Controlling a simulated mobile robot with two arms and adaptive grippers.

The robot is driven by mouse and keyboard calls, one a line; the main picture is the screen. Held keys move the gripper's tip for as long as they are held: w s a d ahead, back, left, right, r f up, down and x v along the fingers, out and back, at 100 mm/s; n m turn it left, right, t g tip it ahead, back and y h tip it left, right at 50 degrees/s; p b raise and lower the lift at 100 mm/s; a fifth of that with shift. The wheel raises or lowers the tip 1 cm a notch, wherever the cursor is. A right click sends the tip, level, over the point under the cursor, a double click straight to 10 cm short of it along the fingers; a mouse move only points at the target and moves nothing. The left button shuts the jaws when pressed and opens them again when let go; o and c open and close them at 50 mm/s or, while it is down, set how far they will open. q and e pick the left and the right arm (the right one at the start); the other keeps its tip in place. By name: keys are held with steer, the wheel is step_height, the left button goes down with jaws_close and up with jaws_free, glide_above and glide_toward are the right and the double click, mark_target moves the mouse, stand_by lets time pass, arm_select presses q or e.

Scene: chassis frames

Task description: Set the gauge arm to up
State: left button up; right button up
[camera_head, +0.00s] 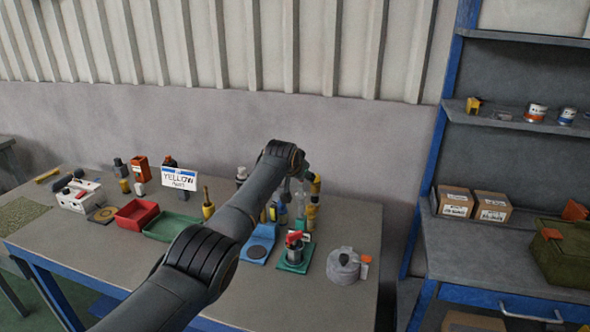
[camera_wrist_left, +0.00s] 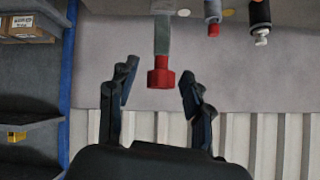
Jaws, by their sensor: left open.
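The likely gauge is a small device (camera_head: 294,254) with a red part on top and a green base, on the right half of the table in the head view. I cannot tell which way its arm points there. In the left wrist view a grey bar with a red knob (camera_wrist_left: 161,78) lies between the fingertips, seemingly untouched. I cannot tell for sure that it is the same device. My left gripper (camera_wrist_left: 158,85) is open and empty; in the head view it is mostly hidden behind my own wrist. My right gripper is not in view.
Several bottles stand near my wrist. A shelf with cartons (camera_head: 455,202) stands right.

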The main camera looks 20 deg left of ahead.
arm_select(q)
steer(key=v, duration=1.1)
steer(key=shift+s+r, duration=0.2)
steer(key=shift+s, duration=0.1)
steer(key=shift+a, duration=0.1)
